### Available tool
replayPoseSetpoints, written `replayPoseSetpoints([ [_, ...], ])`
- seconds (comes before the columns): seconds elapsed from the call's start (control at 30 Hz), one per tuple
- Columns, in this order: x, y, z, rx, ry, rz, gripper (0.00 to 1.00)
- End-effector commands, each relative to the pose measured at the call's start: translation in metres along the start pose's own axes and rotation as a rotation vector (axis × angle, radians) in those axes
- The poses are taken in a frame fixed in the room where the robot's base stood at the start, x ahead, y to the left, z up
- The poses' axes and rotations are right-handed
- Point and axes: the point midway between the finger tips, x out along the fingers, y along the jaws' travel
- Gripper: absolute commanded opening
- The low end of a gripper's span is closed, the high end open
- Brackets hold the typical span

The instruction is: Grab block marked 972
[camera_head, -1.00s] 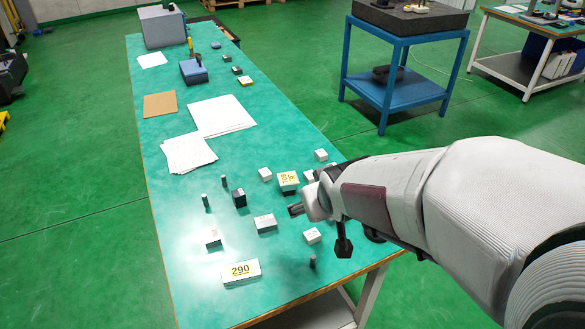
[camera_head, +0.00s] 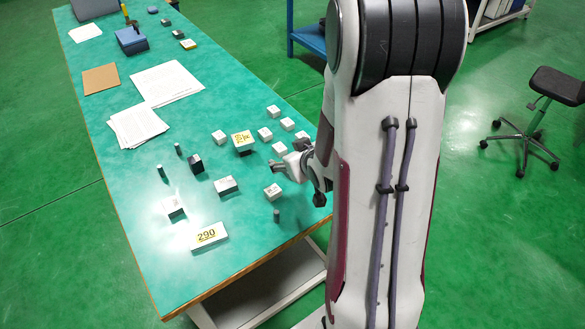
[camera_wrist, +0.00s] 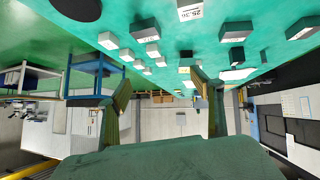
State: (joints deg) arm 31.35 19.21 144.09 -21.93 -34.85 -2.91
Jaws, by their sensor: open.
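No marking 972 can be read in these frames. Several small white and grey blocks stand on the green table (camera_head: 225,270). One block with a yellow label (camera_head: 242,138) has writing too small to read; another yellow-labelled block (camera_head: 208,236) reads 290. My gripper (camera_head: 279,167) is at the table's right side, beside the group of blocks, open and apparently empty. In the wrist view its two fingers (camera_wrist: 160,90) are spread apart, with blocks beyond and above them. A labelled white block (camera_wrist: 189,10) is at the top of that view, its marking hard to read.
Papers (camera_head: 138,123) and a brown sheet (camera_head: 100,79) lie farther back on the table, with a blue box (camera_head: 131,40) beyond. A dark stool (camera_head: 556,86) stands on the floor at right.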

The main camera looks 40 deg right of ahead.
Motion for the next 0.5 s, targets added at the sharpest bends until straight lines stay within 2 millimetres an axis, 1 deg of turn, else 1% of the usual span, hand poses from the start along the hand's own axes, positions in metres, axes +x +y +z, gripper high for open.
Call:
replayPoseSetpoints([
  [0.03, 0.006, 0.003, 0.007, 0.009, 0.005, -0.003, 0.66],
  [0.2, 0.022, 0.010, 0.023, 0.034, 0.045, -0.013, 0.66],
  [0.5, 0.042, 0.019, 0.051, 0.093, 0.121, -0.032, 0.66],
])
